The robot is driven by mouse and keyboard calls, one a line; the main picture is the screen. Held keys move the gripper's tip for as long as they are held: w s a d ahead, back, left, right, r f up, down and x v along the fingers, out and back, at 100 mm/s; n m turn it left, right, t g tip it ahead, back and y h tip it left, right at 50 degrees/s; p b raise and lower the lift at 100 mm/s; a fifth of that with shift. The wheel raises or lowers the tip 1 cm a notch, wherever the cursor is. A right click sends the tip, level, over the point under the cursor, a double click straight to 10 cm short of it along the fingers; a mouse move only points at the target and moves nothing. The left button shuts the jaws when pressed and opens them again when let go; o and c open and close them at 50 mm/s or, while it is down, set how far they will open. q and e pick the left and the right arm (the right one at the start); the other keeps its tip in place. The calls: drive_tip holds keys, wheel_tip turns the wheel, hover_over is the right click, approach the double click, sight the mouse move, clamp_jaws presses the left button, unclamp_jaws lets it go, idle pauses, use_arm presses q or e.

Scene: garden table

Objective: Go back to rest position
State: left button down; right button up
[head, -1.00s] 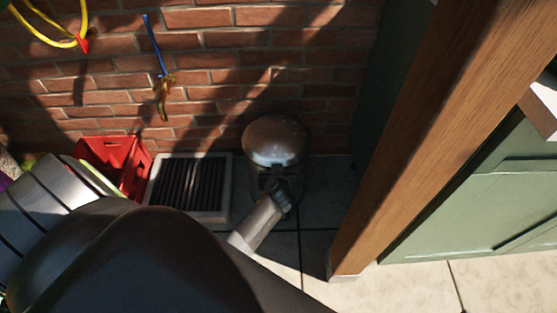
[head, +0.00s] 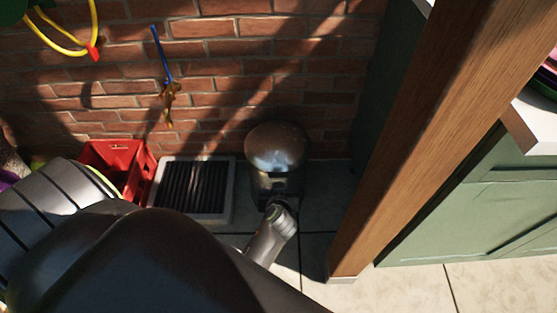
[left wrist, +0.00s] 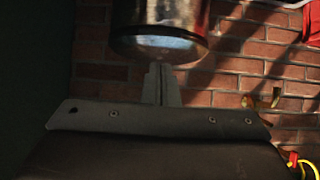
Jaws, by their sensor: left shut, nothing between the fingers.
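My left gripper (left wrist: 161,85) shows in the left wrist view, its two fingers together with nothing between them. It points toward a shiny metal bin (left wrist: 165,25), whose surface fills the top of that view; I cannot tell how near it is. In the head view the bin (head: 276,150) stands on the floor against the brick wall. A grey part of my arm shows just in front of the bin's base, and my large dark arm links cover the lower left. The left fingers cannot be made out in the head view. My right gripper is in neither view.
A red crate (head: 113,165) and a framed dark grate (head: 192,188) stand left of the bin. A wooden post (head: 420,140) and green cabinet (head: 480,205) are on the right. A yellow hose (head: 60,45) hangs on the brick wall (head: 225,60). Pale floor is clear at lower right.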

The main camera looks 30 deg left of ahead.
use_arm(q)
drive_tip(key=shift+s+d+r, duration=0.2)
drive_tip(key=shift+s+d, duration=0.15)
drive_tip(key=shift+s, duration=0.2)
